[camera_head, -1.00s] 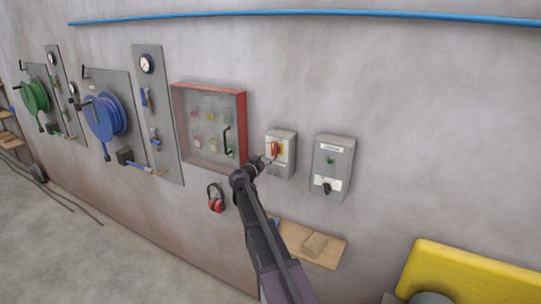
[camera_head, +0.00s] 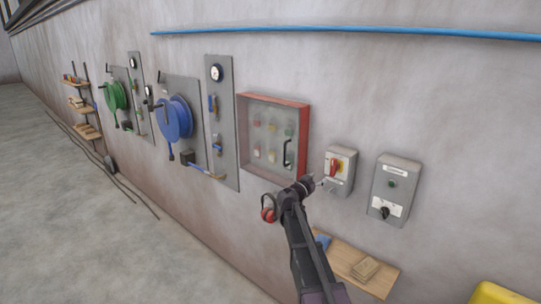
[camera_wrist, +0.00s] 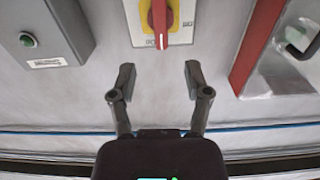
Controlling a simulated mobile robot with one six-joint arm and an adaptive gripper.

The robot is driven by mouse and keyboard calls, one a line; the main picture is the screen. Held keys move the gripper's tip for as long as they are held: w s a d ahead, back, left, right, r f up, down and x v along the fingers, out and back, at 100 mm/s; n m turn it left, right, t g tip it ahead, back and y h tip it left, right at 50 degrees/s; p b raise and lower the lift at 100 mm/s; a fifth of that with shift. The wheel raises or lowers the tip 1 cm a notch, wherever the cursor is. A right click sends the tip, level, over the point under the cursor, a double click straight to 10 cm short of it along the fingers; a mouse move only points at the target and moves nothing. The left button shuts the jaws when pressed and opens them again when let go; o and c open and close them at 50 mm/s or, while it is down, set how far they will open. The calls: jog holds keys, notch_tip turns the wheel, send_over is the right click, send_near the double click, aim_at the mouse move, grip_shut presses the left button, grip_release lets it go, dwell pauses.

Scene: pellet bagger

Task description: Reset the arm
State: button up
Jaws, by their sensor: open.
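My gripper (camera_head: 312,182) is at the end of my arm, in front of the wall and just left of the small switch box. In the wrist view my gripper (camera_wrist: 155,80) shows two fingers spread apart with nothing between them. The red rotary handle on its yellow plate (camera_wrist: 160,15) lies beyond the fingertips, apart from them. The same red handle (camera_head: 336,167) shows on the grey switch box (camera_head: 341,186) in the head view.
A grey control box (camera_head: 396,188) with a green button and black knob is to the right. A red-framed cabinet (camera_head: 273,98) is to the left. Red ear muffs (camera_head: 268,208) hang below it. A wooden shelf (camera_head: 345,259) juts out under the boxes. Open floor (camera_head: 90,220) lies left.

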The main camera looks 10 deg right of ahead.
jog(key=s+a+f+n+g+y+b, duration=0.1)
jog(key=s+a+f+g+y+b, duration=0.15)
jog(key=s+f, duration=0.6)
jog(key=s+a+f+n+g+y+b, duration=0.2)
jog(key=s+f+g+y+b, duration=0.15)
jog(key=s+f, duration=0.5)
jog(key=s+a+f+n+g+y+b, duration=0.2)
jog(key=s+a+f+n+y, duration=0.1)
jog(key=s+a+f, duration=0.3)
jog(key=s+a+f+n+g+y+b, duration=0.2)
jog(key=s+a+f+n+g+y, duration=0.1)
jog(key=s, duration=0.8)
jog(key=a+f+n+y, duration=0.1)
jog(key=a+f+y, duration=0.1)
jog(key=a+f, duration=0.1)
jog(key=shift+s+a+n, duration=0.3)
jog(key=shift+a, duration=0.6)
jog(key=shift+c, duration=0.4)
